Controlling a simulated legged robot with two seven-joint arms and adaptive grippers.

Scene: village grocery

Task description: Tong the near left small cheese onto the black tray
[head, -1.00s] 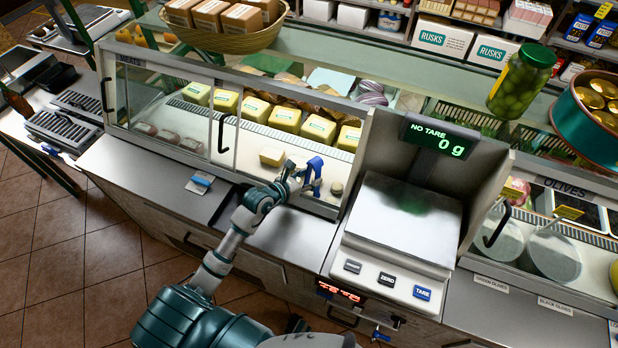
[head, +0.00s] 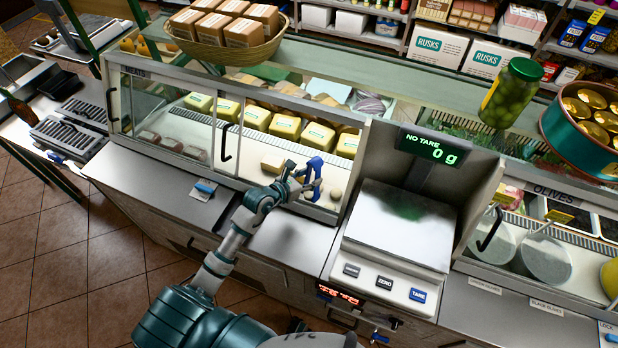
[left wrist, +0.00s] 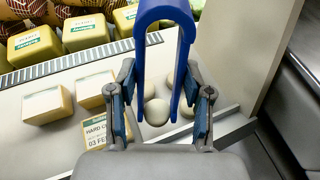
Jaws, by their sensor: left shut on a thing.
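My left gripper (head: 290,186) reaches into the open front of the lit cheese case and is shut on blue tongs (head: 313,172). In the left wrist view the gripper (left wrist: 163,95) has a finger on each side of the blue tongs (left wrist: 143,60), whose two arms stand apart. A small round white cheese (left wrist: 157,112) lies below the tongs, with others partly hidden behind their arms; one shows in the head view (head: 335,194). A dark flat patch on the counter, probably the black tray (head: 228,207), is partly covered by my arm. My right gripper is not in view.
Pale blocks (left wrist: 47,105) lie left of the tongs, with a price card (left wrist: 97,132). Wrapped yellow cheeses (head: 285,127) line the back. A scale (head: 405,225) reading 0 g stands close on the right. Sliding glass (head: 180,130) closes the case's left part.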

